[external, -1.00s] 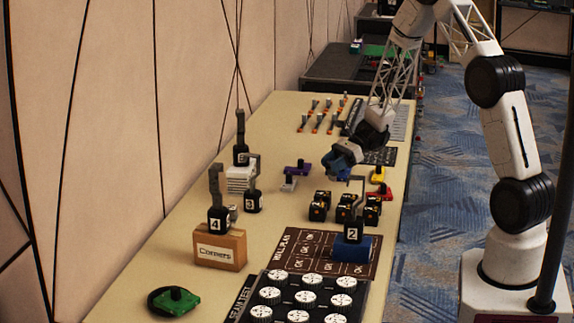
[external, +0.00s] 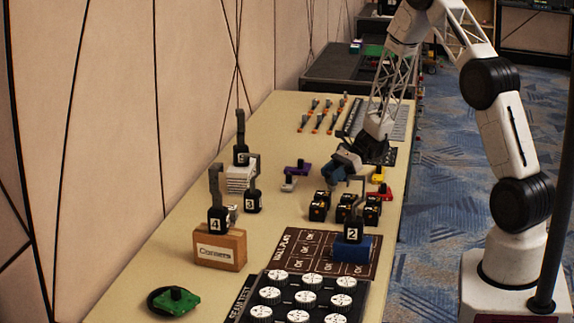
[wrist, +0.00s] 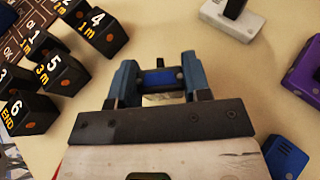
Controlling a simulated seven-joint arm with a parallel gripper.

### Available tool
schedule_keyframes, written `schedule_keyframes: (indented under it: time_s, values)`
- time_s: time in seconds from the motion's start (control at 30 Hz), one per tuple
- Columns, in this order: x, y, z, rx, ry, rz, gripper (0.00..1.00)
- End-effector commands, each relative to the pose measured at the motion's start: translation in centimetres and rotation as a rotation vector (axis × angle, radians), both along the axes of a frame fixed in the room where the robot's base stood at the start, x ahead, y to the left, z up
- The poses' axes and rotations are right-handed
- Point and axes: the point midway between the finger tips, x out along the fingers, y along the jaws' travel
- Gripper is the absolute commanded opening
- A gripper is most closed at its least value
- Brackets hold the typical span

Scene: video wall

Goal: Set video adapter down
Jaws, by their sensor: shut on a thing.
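My gripper (external: 342,164) is low over the middle of the table. In the wrist view, its two blue fingers (wrist: 162,84) are shut on a small part with a blue face, the video adapter (wrist: 159,77). Most of the adapter is hidden by the fingers and the hand. I cannot tell whether it touches the table. A purple adapter (external: 298,167) and a white adapter (external: 289,183) lie to the left of my gripper; they also show in the wrist view, purple (wrist: 305,78) and white (wrist: 232,20). A blue piece (wrist: 286,157) lies at the lower right there.
Several numbered black blocks (external: 345,207) stand in front of my gripper. Yellow (external: 378,174) and red (external: 379,192) pieces lie to its right. Block 2 stands on a blue base (external: 352,249) nearer the camera. Bare tabletop surrounds the fingers in the wrist view.

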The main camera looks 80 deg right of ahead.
Motion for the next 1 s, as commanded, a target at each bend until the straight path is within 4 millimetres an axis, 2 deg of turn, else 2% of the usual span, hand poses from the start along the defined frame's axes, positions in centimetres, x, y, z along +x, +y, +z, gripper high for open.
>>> schedule_keyframes:
  time_s: [0.37, 0.4, 0.57, 1.0]
  values:
    - [-0.01, 0.02, -0.23, 0.000, 0.000, 0.000, 0.21]
    - [-0.01, 0.00, -0.25, 0.000, 0.000, 0.000, 0.47]
    - [-0.01, 0.00, -0.22, 0.000, 0.000, 0.000, 0.70]
    - [-0.13, -0.15, 0.12, 0.000, 0.000, 0.000, 0.70]
